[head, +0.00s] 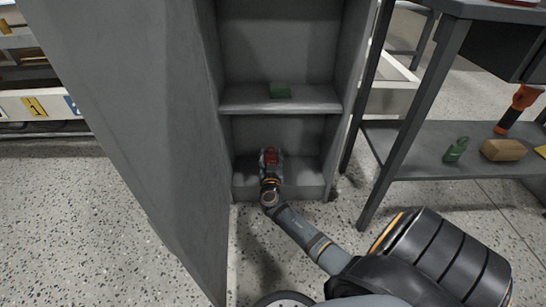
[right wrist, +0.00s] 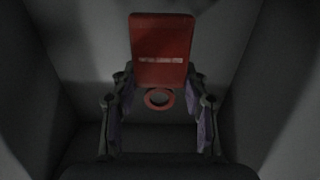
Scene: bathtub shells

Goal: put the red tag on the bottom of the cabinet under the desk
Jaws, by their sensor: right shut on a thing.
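The grey cabinet (head: 279,100) stands open in the middle of the head view, with its door on the left. My right gripper (head: 270,160) reaches into its lowest compartment, just above the bottom (head: 305,176). It is shut on the red tag (head: 270,154). In the right wrist view the red tag (right wrist: 160,50) points away from me, its ring between the two fingers of the gripper (right wrist: 160,100). Whether the tag touches the bottom cannot be told. My left gripper is not in view.
The cabinet walls are close on both sides. To the right, a desk's lower shelf (head: 420,150) holds a green item (head: 456,149), a brown block (head: 503,150) and an orange-and-black tool (head: 518,108).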

